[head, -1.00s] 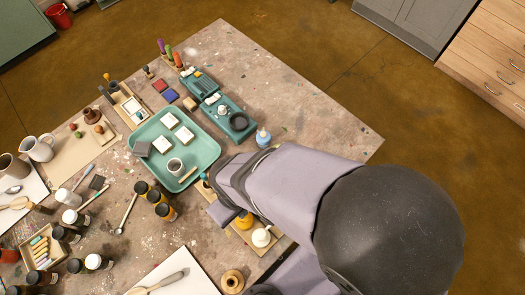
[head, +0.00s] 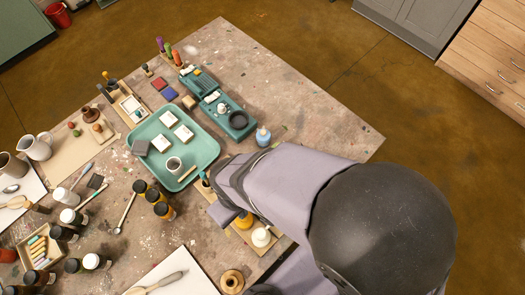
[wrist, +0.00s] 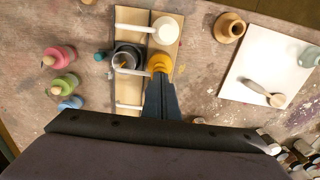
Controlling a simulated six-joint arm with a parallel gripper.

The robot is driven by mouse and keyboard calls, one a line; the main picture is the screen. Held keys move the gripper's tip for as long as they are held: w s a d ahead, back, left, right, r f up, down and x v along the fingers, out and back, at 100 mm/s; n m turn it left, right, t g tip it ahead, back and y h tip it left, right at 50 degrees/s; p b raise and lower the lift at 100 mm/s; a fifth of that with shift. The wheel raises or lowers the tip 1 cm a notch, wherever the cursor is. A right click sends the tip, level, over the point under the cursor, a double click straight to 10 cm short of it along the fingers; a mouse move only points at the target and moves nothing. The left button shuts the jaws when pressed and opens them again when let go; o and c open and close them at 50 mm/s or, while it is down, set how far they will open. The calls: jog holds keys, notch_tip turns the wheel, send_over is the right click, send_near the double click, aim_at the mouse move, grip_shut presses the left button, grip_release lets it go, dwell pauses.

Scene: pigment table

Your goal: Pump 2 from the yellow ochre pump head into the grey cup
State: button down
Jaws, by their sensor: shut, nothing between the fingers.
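In the wrist view the yellow ochre pump head (wrist: 158,60) stands on a light wooden board. Its pale spout points left across the dark grey cup (wrist: 126,50), which stands beside it. In the head view a bit of the yellow pump head (head: 244,221) shows past my arm. My gripper (wrist: 161,82) is shut and empty, pointing at the yellow head with its tips at or just over its near edge. I cannot tell whether they touch. My arm hides the grey cup in the head view.
A white pump head (wrist: 165,30) stands beside the yellow one, its spout also pointing left. Another pale spout (wrist: 128,106) shows on the other side, partly hidden by my gripper. Pink and green bottles (wrist: 60,57) stand left.

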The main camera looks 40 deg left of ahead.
jog(key=shift+f+b, duration=0.3)
jog(key=shift+f, duration=0.3)
jog(key=shift+r, duration=0.15)
jog(key=shift+r+p, duration=1.2)
jog(key=shift+p, duration=0.05)
jog(key=shift+f, duration=0.25)
jog(key=shift+f+b, duration=0.9)
jog(key=shift+f, duration=0.15)
jog(key=shift+d+r, duration=0.1)
jog(key=shift+r+p, duration=1.2)
jog(key=shift+r, duration=0.1)
